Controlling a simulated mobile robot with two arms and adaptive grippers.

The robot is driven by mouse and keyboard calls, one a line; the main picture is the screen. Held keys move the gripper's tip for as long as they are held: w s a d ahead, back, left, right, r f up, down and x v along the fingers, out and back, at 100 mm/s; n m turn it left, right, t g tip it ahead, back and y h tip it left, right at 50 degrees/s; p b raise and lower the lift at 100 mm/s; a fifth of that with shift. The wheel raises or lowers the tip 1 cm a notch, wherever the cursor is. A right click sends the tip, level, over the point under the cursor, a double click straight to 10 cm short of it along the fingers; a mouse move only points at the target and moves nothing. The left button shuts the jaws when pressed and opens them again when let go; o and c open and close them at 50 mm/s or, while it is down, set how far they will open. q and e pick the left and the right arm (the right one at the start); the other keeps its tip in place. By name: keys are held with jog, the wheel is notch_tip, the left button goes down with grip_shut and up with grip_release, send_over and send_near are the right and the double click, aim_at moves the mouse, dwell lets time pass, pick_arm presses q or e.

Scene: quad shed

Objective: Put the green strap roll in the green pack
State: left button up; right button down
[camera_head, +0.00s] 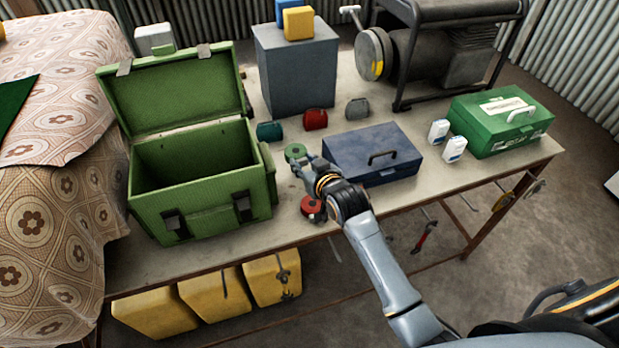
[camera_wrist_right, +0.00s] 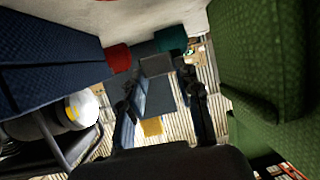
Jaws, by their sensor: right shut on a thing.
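The green strap roll (camera_head: 296,152) is in the head view, at the fingertips of my right gripper (camera_head: 301,165), which is shut on it. It is just right of the green pack, over the table; whether it touches the tabletop I cannot tell. The green pack (camera_head: 190,205) stands at the table's left with its lid (camera_head: 175,90) raised and its inside open and dark. In the right wrist view, the right gripper's fingers (camera_wrist_right: 163,88) show, with the pack (camera_wrist_right: 262,60) to their right; the roll cannot be made out there. My left gripper is not in view.
A blue case (camera_head: 372,150) is right of the gripper. A teal roll (camera_head: 270,131), a red roll (camera_head: 315,118) and a grey roll (camera_head: 357,107) lie behind. A red-and-black item (camera_head: 312,208) is near the front edge. A grey cabinet (camera_head: 297,75) stands at the back.

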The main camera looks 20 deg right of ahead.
jog(key=shift+s+d+f, duration=0.25)
jog(key=shift+s+f, duration=0.55)
jog(key=shift+f, duration=0.3)
jog(key=shift+s+d+f+p, duration=0.1)
jog(key=shift+s+f+p, duration=0.05)
jog(key=shift+f+p, duration=0.4)
jog(key=shift+s+f+p, duration=0.15)
jog(key=shift+f+p, duration=0.2)
jog(key=shift+f, duration=0.6)
jog(key=shift+f, duration=0.2)
jog(key=c, duration=0.9)
grip_release()
jog(key=shift+c, duration=0.2)
jog(key=shift+f, duration=0.1)
